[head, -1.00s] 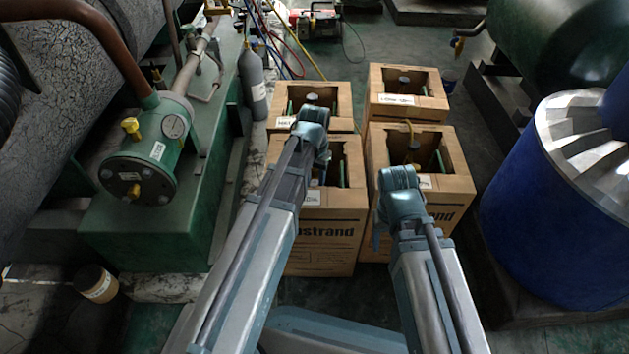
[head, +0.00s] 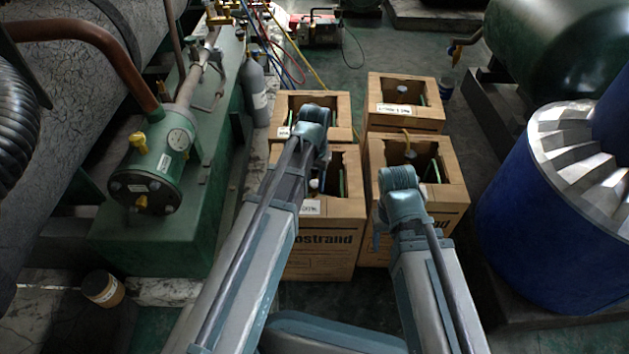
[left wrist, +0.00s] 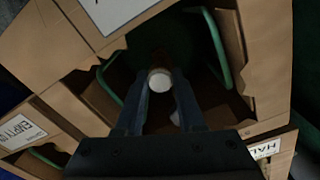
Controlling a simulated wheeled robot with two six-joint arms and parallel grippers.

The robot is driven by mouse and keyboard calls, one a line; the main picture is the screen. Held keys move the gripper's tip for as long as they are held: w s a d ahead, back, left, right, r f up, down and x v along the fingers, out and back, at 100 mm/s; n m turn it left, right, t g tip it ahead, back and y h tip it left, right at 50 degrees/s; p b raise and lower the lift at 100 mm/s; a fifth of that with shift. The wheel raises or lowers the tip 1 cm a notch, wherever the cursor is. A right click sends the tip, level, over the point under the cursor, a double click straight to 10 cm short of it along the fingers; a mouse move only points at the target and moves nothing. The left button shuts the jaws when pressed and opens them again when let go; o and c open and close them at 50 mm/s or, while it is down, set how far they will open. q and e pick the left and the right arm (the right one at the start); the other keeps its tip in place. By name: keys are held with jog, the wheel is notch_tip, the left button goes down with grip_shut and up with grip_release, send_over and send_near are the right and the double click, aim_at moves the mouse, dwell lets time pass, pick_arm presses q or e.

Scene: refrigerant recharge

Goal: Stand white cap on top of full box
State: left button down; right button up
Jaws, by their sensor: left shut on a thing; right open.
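A small white round cap (left wrist: 160,81) sits between the fingertips of my left gripper (left wrist: 160,88), which is shut on it, inside or just above the opening of a box with a green handle. In the head view the left arm reaches over the two left boxes and its fingers are hidden. Four-sided cardboard boxes stand in two rows: back left (head: 341,107), front left (head: 325,245), back right (head: 427,125) and front right (head: 455,190). I cannot read which is full.
In the left wrist view one label (left wrist: 20,131) seems to read EMPTY and another (left wrist: 263,149) starts HAL. A blue drum (head: 540,240) stands right. A small jar (head: 103,288) is front left.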

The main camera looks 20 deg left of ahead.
pick_arm(q)
jog(key=shift+r, duration=0.45)
